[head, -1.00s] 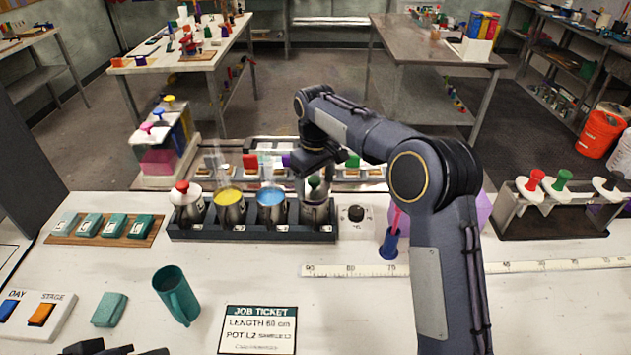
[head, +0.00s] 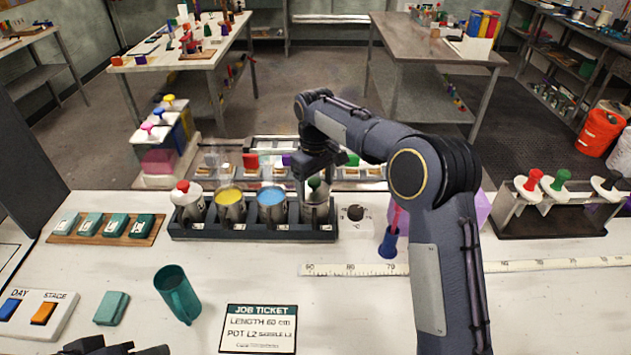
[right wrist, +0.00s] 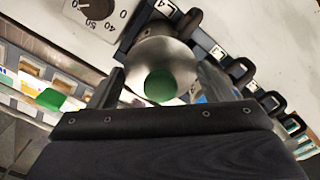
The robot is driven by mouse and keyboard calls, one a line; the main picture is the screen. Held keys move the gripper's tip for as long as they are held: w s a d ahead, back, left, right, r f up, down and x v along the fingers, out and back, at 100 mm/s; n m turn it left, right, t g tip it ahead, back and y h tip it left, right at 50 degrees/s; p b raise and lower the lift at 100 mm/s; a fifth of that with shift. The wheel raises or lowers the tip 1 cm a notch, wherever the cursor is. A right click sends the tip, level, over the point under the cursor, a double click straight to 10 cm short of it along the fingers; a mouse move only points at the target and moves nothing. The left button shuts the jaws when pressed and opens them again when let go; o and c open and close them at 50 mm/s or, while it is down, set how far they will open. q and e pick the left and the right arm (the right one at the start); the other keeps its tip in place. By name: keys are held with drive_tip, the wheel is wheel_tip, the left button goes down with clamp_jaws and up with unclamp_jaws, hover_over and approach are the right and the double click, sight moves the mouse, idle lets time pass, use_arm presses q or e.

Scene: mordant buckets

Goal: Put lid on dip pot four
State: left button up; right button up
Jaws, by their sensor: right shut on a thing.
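Dip pot four (head: 316,215) is the rightmost steel pot in the dark rack. The lid with a green knob (head: 314,184) is at its mouth, directly below my right gripper (head: 316,170). In the right wrist view the green knob (right wrist: 160,86) is between the fingers of my right gripper (right wrist: 162,88), with a round grey surface around it. My right gripper is shut on this lid. I cannot tell whether the lid rests fully on the rim. Only part of my left gripper (head: 110,346) shows at the bottom edge, far from the pots.
The dark rack (head: 250,235) also holds a pot with a red-knobbed lid (head: 183,193) and open pots of yellow (head: 229,196) and blue (head: 271,196) liquid. A dial (head: 355,213) is right of it. More lids stand in a right rack (head: 550,222). A teal mug (head: 177,295) stands in front.

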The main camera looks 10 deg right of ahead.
drive_tip(key=shift+f, duration=0.2)
drive_tip(key=shift+f, duration=0.35)
idle(0.4)
drive_tip(key=o, duration=1.1)
drive_tip(key=shift+c, duration=0.2)
wheel_tip(320, 180, up, 8)
drive_tip(key=shift+f, duration=0.2)
drive_tip(key=shift+r, duration=0.15)
